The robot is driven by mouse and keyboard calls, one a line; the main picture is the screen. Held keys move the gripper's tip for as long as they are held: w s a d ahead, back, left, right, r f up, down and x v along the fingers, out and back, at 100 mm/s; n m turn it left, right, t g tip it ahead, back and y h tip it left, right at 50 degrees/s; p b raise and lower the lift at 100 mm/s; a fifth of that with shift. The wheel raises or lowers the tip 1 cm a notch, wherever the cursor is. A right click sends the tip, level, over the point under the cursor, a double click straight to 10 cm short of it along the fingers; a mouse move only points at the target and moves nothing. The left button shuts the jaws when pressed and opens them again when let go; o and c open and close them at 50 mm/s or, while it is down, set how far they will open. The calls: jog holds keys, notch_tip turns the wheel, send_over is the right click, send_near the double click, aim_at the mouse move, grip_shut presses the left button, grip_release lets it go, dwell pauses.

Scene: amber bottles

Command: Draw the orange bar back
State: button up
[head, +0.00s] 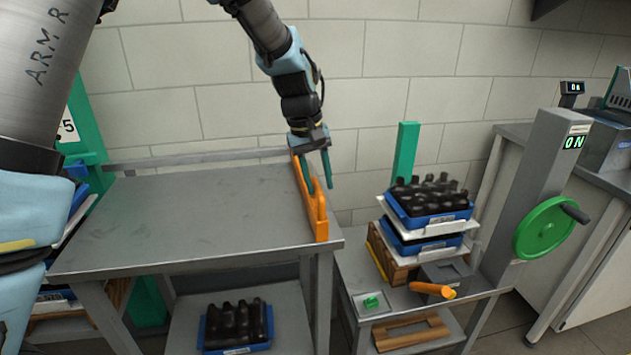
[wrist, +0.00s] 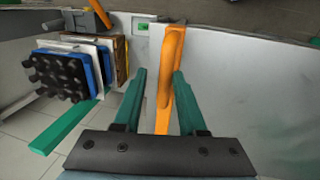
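The orange bar (head: 317,208) stands along the right edge of the grey metal table, with a raised loop-like handle on its side. My gripper (head: 320,188) is over the bar, its two green fingers pointing down, one on each side of it. In the wrist view the orange bar (wrist: 166,95) runs between the spread fingers of my gripper (wrist: 159,73). The fingers are open. The right finger looks close to the bar; whether it touches cannot be told.
The grey table top (head: 200,215) is bare. To the right, a lower bench holds stacked blue trays of dark bottles (head: 430,207), an orange lever (head: 433,289) and a green button (head: 371,302). A green handwheel (head: 545,228) stands farther right. Another bottle tray (head: 236,325) sits on the shelf below.

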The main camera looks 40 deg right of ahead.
jog(key=shift+o, duration=1.3)
jog(key=shift+a, duration=0.1)
notch_tip(320, 180, up, 10)
jog(key=a+b, duration=0.2)
jog(key=shift+w+r+b, duration=0.25)
jog(key=shift+w+b, duration=0.1)
jog(key=shift+w, duration=0.1)
jog(key=w+a+f+n+t, duration=0.1)
jog(key=w+a+f, duration=0.15)
jog(key=a, duration=0.55)
jog(key=w+a+f+n, duration=0.1)
jog(key=w+a+f, duration=0.15)
jog(key=a, duration=0.55)
jog(key=w+a+f+t, duration=0.15)
jog(key=w+a, duration=0.25)
jog(key=a, duration=0.5)
jog(key=s+a+f+n+y, duration=0.1)
jog(key=s+a+f, duration=0.2)
jog(key=a, duration=0.6)
jog(key=s+a+f, duration=0.3)
jog(key=a, duration=0.6)
jog(key=shift+s+n+y, duration=0.35)
jog(key=shift+n+y, duration=0.05)
